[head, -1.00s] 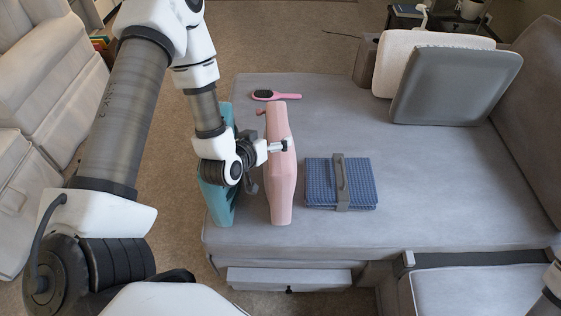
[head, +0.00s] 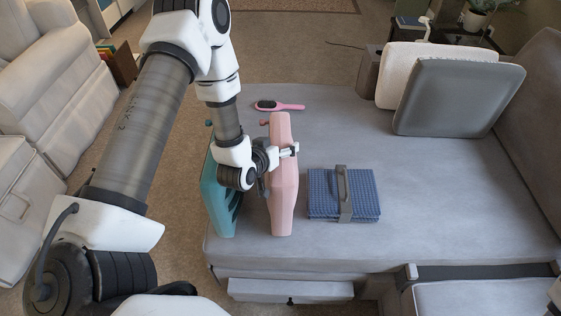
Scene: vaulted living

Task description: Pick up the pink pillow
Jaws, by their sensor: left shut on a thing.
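The pink pillow (head: 282,205) stands on its edge on the grey sofa seat, a slim upright slab seen mostly from above. My left gripper (head: 279,160) reaches in from the left and is shut on the pillow's upper part, with one finger on its right side and the other on its left. The pillow's left face is partly hidden by the gripper. I cannot see any gap between the pillow and the seat. My right gripper is out of view.
A teal upright item (head: 220,205) stands close left of the pillow, under my arm. A folded blue cloth with a grey strap (head: 325,200) lies to its right. A pink brush (head: 280,106) lies behind. Grey (head: 455,97) and white cushions (head: 392,72) lean at back right.

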